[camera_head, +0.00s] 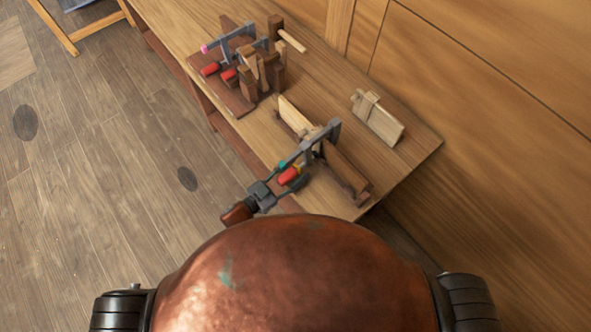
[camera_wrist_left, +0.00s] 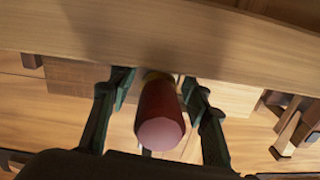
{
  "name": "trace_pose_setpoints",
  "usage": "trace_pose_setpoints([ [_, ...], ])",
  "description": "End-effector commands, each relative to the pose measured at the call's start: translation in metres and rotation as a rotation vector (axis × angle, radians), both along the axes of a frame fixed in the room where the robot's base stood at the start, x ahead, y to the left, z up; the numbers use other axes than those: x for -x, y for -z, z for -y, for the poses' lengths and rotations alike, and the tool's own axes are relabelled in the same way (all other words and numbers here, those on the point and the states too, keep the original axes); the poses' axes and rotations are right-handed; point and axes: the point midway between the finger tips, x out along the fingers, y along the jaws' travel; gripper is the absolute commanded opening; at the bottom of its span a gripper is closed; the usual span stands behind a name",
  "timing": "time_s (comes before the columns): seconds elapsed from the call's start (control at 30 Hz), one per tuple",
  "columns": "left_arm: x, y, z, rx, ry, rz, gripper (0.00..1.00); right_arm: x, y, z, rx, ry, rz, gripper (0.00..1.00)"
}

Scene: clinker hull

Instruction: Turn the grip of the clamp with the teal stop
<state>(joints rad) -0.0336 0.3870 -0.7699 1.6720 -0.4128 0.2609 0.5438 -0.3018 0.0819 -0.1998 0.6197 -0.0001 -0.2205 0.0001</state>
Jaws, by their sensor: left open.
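The clamp with the teal stop (camera_head: 281,165) sits on a wooden piece near the bench's front edge. Its grey bar (camera_head: 318,138) runs up to the right. Its red grip (camera_head: 289,176) points toward my left gripper (camera_head: 276,184), which is at the grip. In the left wrist view the red grip (camera_wrist_left: 160,117) lies between the two open dark green fingers (camera_wrist_left: 153,95). A gap shows on each side of it near its end. My right gripper is in neither view.
Other clamps with red grips (camera_head: 210,69) stand on a brown board at the back left, one with a pink stop (camera_head: 204,48). A pale wooden block (camera_head: 377,118) lies at the right of the bench (camera_head: 412,150). The wall is close behind.

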Motion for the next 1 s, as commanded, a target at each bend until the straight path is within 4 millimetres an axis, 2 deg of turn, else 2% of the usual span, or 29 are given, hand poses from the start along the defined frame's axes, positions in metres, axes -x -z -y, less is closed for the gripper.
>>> trace_pose_setpoints([
  [0.3,-0.0022,0.0,0.0025,-0.001,0.0,0.001,0.44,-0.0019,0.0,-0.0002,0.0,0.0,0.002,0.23],
  [0.9,-0.0019,0.0,0.002,-0.001,0.0,0.001,0.03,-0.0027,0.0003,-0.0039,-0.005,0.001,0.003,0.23],
  [1.0,-0.0019,0.0,0.002,-0.001,-0.001,0.002,0.01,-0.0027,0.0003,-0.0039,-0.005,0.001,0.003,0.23],
])
